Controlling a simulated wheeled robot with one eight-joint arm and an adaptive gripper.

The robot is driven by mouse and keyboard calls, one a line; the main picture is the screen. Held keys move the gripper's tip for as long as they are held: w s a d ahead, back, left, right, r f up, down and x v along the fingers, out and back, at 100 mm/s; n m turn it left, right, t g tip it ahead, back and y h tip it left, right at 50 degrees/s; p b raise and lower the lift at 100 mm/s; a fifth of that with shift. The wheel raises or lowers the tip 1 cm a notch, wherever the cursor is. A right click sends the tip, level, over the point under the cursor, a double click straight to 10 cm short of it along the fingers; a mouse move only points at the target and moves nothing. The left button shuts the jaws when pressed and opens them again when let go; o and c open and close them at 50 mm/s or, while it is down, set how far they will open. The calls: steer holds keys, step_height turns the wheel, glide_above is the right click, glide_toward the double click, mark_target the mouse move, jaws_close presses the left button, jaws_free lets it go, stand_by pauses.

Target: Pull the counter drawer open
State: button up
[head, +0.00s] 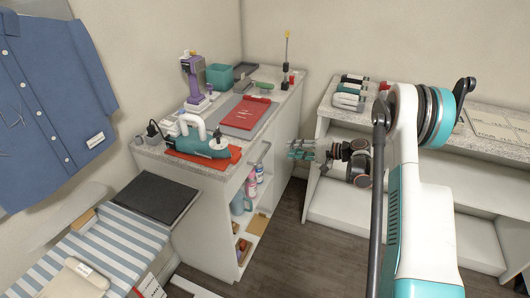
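The white counter (283,138) with a speckled top stands in the middle of the head view. Its drawer (255,163) is in the upper part of the side facing right, above open shelves, and looks closed. A grey bar handle (266,151) is on the drawer front. My gripper (291,148) is to the right of the handle at about its height, with teal fingers pointing left toward it. The fingers look spread and empty, with a gap in the picture between them and the handle. The exact depth between them is hard to judge.
On the counter are a teal iron-like tool (203,143), a red clipboard (246,113) and a purple device (194,77). Bottles (252,183) stand on the shelves below. A low white shelf unit (328,190) is close on the right. Dark floor (295,235) is clear between them.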

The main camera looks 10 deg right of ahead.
mark_target(265, 152)
steer(key=shift+d+f+b+x, duration=0.1)
steer(key=shift+f+b+x, duration=0.4)
steer(key=shift+x, duration=1.7)
steer(key=shift+d+f+b+x, duration=0.15)
steer(key=shift+b+x, duration=0.75)
steer(key=shift+x, duration=1.35)
steer(key=shift+d+f+b+x, duration=0.1)
steer(key=shift+f+b+x, duration=0.4)
steer(key=shift+x, duration=1.7)
steer(key=shift+w+r, duration=0.1)
steer(key=shift+r, duration=0.1)
jaws_close()
